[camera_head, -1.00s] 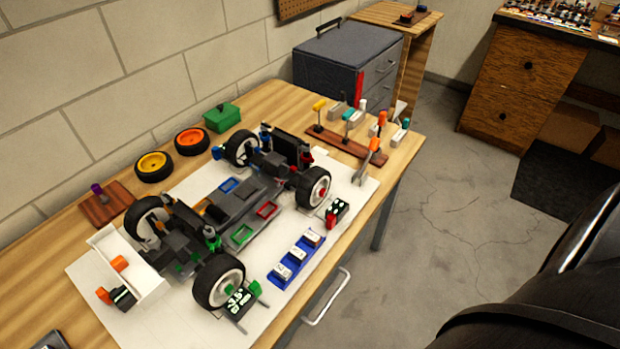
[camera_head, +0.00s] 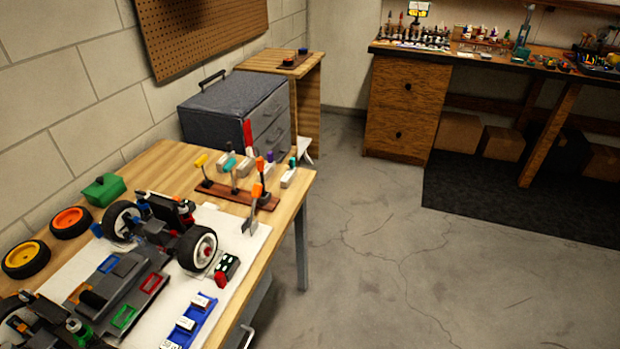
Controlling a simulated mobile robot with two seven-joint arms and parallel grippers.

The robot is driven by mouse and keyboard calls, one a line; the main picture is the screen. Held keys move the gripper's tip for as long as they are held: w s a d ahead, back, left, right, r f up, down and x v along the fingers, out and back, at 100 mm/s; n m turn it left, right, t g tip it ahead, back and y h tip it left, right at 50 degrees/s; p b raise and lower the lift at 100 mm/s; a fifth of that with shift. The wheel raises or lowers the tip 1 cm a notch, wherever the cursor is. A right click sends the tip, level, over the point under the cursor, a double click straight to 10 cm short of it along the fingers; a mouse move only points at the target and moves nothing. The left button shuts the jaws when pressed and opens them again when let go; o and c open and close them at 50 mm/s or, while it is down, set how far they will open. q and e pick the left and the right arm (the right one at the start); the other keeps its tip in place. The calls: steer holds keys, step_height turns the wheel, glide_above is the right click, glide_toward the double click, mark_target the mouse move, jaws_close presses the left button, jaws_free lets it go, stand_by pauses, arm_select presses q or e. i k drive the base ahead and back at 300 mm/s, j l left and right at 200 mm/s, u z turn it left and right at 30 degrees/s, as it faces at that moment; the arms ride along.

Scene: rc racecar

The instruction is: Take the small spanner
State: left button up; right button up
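A grey tool with an orange handle (camera_head: 253,209), shaped like a spanner, is at the right end of the wooden table, by the tool rack. The brown tool rack (camera_head: 216,190) holds several upright tools with yellow, teal and orange handles. Behind it, several pale blocks (camera_head: 247,168) hold more small tools. At this size I cannot tell which tool is the small spanner. Neither of my grippers is in view.
The racecar chassis (camera_head: 130,277) lies on a white sheet on the table (camera_head: 150,163). A green box (camera_head: 104,190) and loose wheels (camera_head: 70,222) are along the wall. A grey drawer cabinet (camera_head: 235,105) stands behind. The concrete floor at right is open, up to a far workbench (camera_head: 405,105).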

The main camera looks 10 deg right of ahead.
mark_target(260, 161)
steer(key=i+l+u, duration=0.2)
steer(key=i+l, duration=0.55)
